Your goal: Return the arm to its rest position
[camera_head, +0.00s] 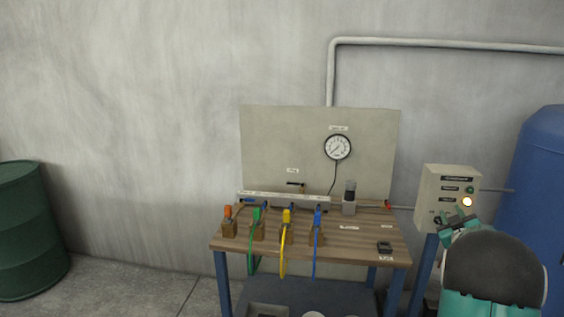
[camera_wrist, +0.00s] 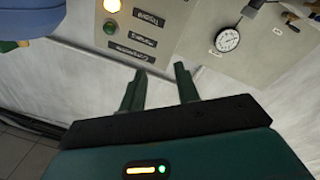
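My gripper (camera_head: 456,222) is raised at the right of the head view, in front of the lower part of a beige control box (camera_head: 440,184). In the wrist view my gripper (camera_wrist: 161,78) shows two dark green fingers standing apart, with nothing between them. The control box (camera_wrist: 170,28) is beyond the fingers in that view, upside down, with a lit lamp (camera_wrist: 112,6) and dark labels. The lit lamp also shows in the head view (camera_head: 467,202). I cannot tell whether the gripper touches the box.
A wooden workbench (camera_head: 335,246) stands left of my arm, with several coloured cables in wooden blocks. A backboard (camera_head: 265,140) carries a gauge (camera_head: 338,147). A blue tank (camera_head: 540,190) is at the far right, a green drum (camera_head: 30,230) at the far left. Floor between drum and bench is clear.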

